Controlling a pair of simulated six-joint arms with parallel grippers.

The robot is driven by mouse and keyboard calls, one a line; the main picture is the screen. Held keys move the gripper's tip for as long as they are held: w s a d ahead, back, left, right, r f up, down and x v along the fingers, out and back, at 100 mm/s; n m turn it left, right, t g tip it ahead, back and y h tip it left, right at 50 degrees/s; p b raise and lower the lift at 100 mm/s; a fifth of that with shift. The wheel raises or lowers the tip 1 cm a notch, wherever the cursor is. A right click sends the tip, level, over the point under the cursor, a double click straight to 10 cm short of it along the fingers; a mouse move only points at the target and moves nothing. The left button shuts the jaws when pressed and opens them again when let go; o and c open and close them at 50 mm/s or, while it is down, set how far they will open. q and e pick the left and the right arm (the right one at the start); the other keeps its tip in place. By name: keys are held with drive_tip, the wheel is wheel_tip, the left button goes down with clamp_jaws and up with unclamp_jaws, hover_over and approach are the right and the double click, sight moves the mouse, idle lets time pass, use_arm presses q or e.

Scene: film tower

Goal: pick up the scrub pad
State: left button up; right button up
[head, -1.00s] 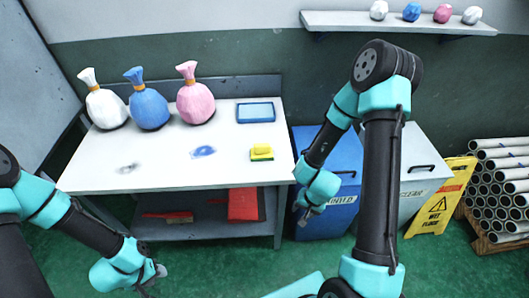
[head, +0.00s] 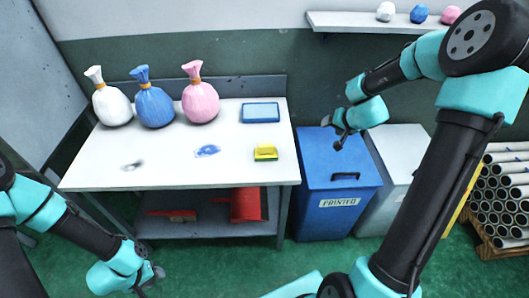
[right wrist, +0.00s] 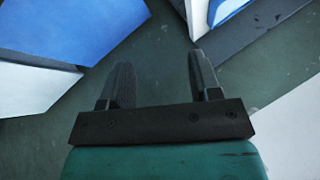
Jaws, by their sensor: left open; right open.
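The scrub pad (head: 265,153), yellow and green, lies on the white tabletop near its right front corner in the head view. My right gripper (head: 335,133) is open and empty, raised over the blue bin, to the right of the pad and apart from it. Its two spread fingers (right wrist: 160,78) show in the right wrist view with nothing between them; the pad is not visible there. My left gripper (head: 154,275) is low in front of the table, left of the pad, open and far from it.
On the table (head: 100,172) stand white, blue (head: 154,107) and pink (head: 201,103) tied bags, a blue tray (head: 261,113) and smears. A red dustpan (head: 246,205) is on the lower shelf. The blue bin (head: 337,205) stands right of the table, with pipes (head: 505,195) further right.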

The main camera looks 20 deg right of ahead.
drive_tip(key=w+a+r+n+g+y, duration=0.2)
drive_tip(key=w+a+n+y, duration=0.15)
drive_tip(key=a+n, duration=0.35)
wheel_tip(320, 180, up, 8)
drive_tip(key=n+g+h, duration=0.5)
drive_tip(key=n+g, duration=0.1)
drive_tip(key=n, duration=0.8)
hover_over(265, 144)
drive_tip(key=shift+f, duration=0.1)
wheel_tip(265, 144, down, 12)
drive_tip(key=shift+f, duration=0.1)
drive_tip(key=shift+s, duration=0.1)
